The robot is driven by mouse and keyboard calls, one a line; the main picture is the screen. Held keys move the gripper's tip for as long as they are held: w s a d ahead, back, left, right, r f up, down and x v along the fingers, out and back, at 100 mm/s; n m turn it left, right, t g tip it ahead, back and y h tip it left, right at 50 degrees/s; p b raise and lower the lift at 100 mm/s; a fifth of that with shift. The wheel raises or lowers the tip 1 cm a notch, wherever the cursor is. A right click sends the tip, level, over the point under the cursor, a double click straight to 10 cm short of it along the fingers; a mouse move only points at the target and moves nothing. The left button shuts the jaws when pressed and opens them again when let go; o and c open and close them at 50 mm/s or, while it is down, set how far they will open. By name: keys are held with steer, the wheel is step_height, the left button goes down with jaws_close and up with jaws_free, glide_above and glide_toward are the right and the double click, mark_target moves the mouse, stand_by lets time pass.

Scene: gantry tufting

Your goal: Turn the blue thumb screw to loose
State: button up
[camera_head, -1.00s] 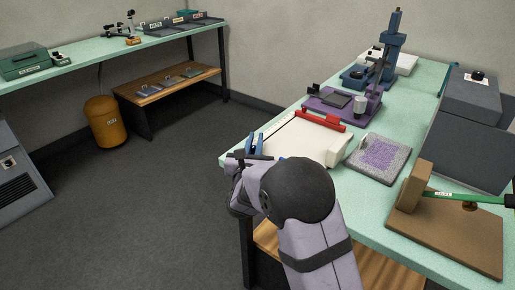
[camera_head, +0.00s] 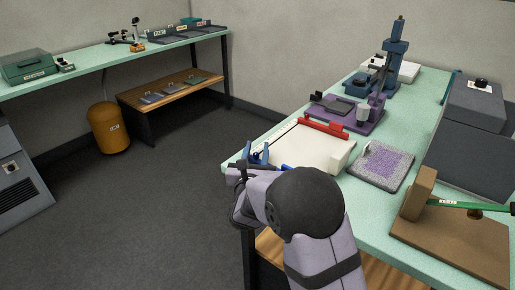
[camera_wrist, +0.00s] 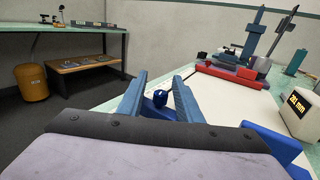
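The blue thumb screw (camera_wrist: 160,97) shows in the wrist view as a small dark blue knob at the near edge of the cream board (camera_wrist: 238,100). My gripper (camera_wrist: 158,80) is open, with one blue-grey finger on each side of the knob and visible gaps between. In the head view my gripper (camera_head: 258,154) is at the left end of the cream board (camera_head: 312,150), and I cannot make out the knob there. A blue bar (camera_wrist: 270,142) lies right of the fingers in the wrist view; a bit of blue (camera_head: 286,167) shows beside my arm.
A red bar (camera_head: 326,127) runs along the board's far side. A cream display block (camera_wrist: 299,115) with a mm readout stands at its right. A purple-grey tufted mat (camera_head: 382,165) and a brown stand with a green lever (camera_head: 455,204) are further right. Floor lies open left.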

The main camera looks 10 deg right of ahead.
mark_target(255, 156)
steer(key=shift+b+v, duration=0.45)
steer(key=shift+v, duration=2.6)
steer(key=shift+r, duration=0.1)
